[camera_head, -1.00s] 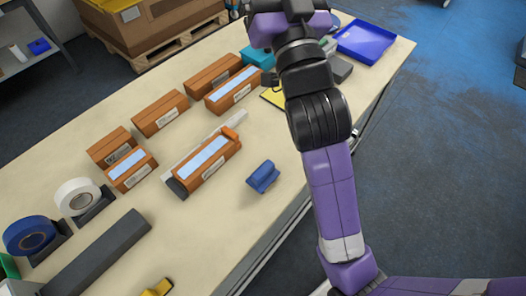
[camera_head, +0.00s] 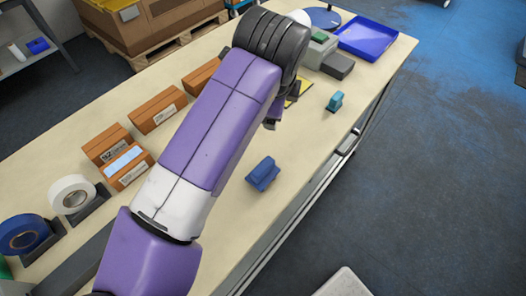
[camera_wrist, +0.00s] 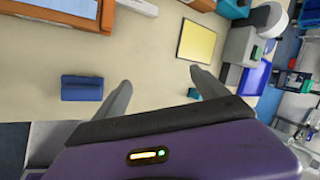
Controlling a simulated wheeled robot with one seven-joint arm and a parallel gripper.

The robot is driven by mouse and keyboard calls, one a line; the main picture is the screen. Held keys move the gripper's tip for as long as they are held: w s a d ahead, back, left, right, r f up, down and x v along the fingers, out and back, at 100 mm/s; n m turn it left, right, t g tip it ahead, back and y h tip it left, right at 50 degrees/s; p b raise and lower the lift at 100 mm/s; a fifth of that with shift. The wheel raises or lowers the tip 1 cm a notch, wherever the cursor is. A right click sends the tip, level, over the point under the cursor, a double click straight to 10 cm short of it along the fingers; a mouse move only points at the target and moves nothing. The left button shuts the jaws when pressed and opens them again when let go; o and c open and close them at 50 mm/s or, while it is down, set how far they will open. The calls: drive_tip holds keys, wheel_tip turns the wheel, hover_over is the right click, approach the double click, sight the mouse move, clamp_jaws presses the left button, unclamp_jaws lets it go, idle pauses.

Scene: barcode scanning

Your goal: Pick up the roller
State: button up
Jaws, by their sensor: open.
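I cannot tell for sure which thing is the roller. A small blue piece (camera_head: 262,173) lies on the table near its front edge; it also shows in the wrist view at the left (camera_wrist: 82,88). A smaller teal piece (camera_head: 335,101) stands farther right; in the wrist view part of it (camera_wrist: 195,93) shows beside the right finger. My gripper (camera_wrist: 165,90) is open and empty, with bare table between its fingers. The blue piece is left of the left finger, apart from it.
Brown boxes (camera_head: 157,112) and tape rolls (camera_head: 72,193) stand on the left of the table (camera_head: 232,228). A yellow pad (camera_wrist: 197,42), a dark grey block (camera_head: 338,66) and a blue tray (camera_head: 365,38) lie toward the far end. The front edge right of the blue piece is clear.

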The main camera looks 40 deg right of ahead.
sight(263, 166)
drive_tip(key=s+a+f+m+g+y, duration=0.1)
drive_tip(key=s+a, duration=0.1)
drive_tip(key=s+a+f+m+g+y, duration=0.1)
drive_tip(key=s+a+f+m, duration=0.1)
drive_tip(key=s+a, duration=0.1)
drive_tip(key=s+a+f+m+g+y, duration=0.1)
drive_tip(key=s+a+m+g+y, duration=0.1)
drive_tip(key=a, duration=0.1)
drive_tip(key=shift+s+f, duration=0.4)
drive_tip(key=shift+a, duration=0.2)
wheel_tip(263, 166, down, 2)
drive_tip(key=shift+f, duration=0.2)
drive_tip(key=f, duration=0.2)
drive_tip(key=w+f, duration=0.1)
drive_tip(key=f, duration=0.1)
drive_tip(key=shift+p, duration=0.4)
drive_tip(key=shift+f, duration=0.7)
drive_tip(key=c, duration=1.4)
drive_tip(key=shift+r, duration=0.15)
